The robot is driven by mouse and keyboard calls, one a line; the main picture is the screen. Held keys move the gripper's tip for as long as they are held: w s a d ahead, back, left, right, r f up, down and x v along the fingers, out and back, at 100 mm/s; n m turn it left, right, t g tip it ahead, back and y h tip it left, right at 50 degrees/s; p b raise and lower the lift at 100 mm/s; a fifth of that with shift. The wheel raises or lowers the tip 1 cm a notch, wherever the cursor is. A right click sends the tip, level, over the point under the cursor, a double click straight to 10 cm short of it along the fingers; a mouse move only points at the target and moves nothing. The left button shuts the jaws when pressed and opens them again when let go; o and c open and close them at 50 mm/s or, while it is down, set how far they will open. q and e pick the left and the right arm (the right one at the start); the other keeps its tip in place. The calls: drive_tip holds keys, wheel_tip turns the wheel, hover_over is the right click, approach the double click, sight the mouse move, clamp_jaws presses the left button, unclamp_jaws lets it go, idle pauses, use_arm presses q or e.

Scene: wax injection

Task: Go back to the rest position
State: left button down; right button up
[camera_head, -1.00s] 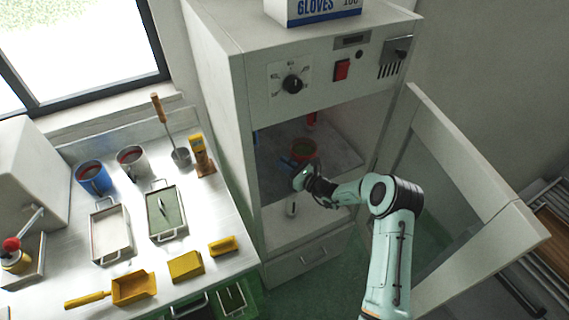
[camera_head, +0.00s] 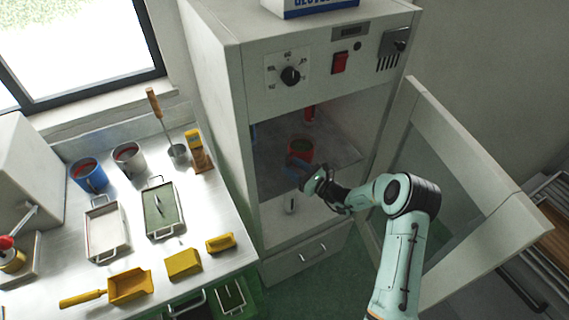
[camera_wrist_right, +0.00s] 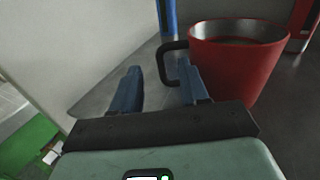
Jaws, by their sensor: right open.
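My right gripper (camera_head: 294,168) is inside the open oven, reaching in from the right. Its two blue fingers are apart and empty in the right wrist view (camera_wrist_right: 160,88). A red mug (camera_head: 300,151) stands upright on the oven floor just beyond the fingers. In the right wrist view the mug (camera_wrist_right: 240,62) is ahead and to the right, its dark handle (camera_wrist_right: 171,64) close in front of the right-hand finger. I cannot tell whether they touch. My left gripper is not in view.
The oven (camera_head: 245,120) has its door (camera_head: 470,185) swung open to the right, beside my right arm. A red item and a blue item stand deeper inside. The steel table (camera_head: 60,285) at left holds mugs, trays and yellow tools.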

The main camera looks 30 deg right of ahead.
drive_tip(key=b+v, duration=0.1)
drive_tip(key=v, duration=0.7)
